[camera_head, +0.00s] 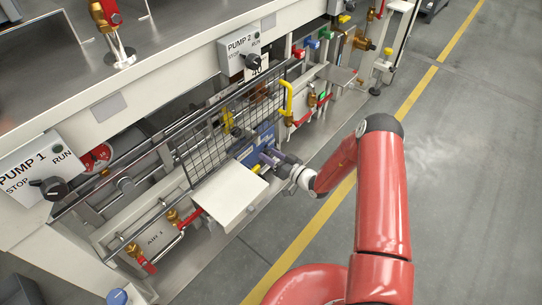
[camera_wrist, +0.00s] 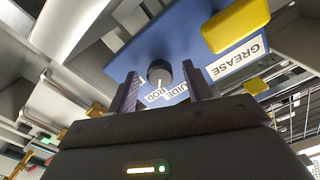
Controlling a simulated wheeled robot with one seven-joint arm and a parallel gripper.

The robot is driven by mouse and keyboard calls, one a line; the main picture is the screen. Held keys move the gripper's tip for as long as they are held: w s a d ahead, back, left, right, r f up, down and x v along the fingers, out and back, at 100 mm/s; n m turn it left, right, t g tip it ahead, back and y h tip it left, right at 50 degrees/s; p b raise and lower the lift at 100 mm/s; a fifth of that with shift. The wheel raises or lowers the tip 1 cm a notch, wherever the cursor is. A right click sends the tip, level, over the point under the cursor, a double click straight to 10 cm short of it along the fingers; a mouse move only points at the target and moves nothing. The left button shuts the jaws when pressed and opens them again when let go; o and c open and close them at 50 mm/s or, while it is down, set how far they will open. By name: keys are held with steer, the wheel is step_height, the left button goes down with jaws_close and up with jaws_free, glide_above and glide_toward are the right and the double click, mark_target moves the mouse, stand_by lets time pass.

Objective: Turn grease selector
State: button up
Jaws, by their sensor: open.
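The grease selector is a small dark round knob (camera_wrist: 159,72) on a blue panel (camera_wrist: 190,38) in the wrist view. The panel carries a label reading GREASE (camera_wrist: 238,62) and a second label, partly hidden, reading ROD. My gripper (camera_wrist: 161,82) is open, with one finger on each side of the knob in the picture. I cannot tell whether either finger touches it. In the head view my gripper (camera_head: 270,158) is at the blue panel (camera_head: 248,152), and the knob is hidden there.
A yellow block (camera_wrist: 236,25) sits on the panel beside the GREASE label. A white box (camera_head: 230,193) stands left of my gripper, and a wire mesh guard (camera_head: 212,150) lies behind. Red-handled valves (camera_head: 187,217) are further left. Open floor (camera_head: 460,180) is at right.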

steer(key=shift+v, duration=0.95)
steer(key=v, duration=0.6)
stand_by(0.5)
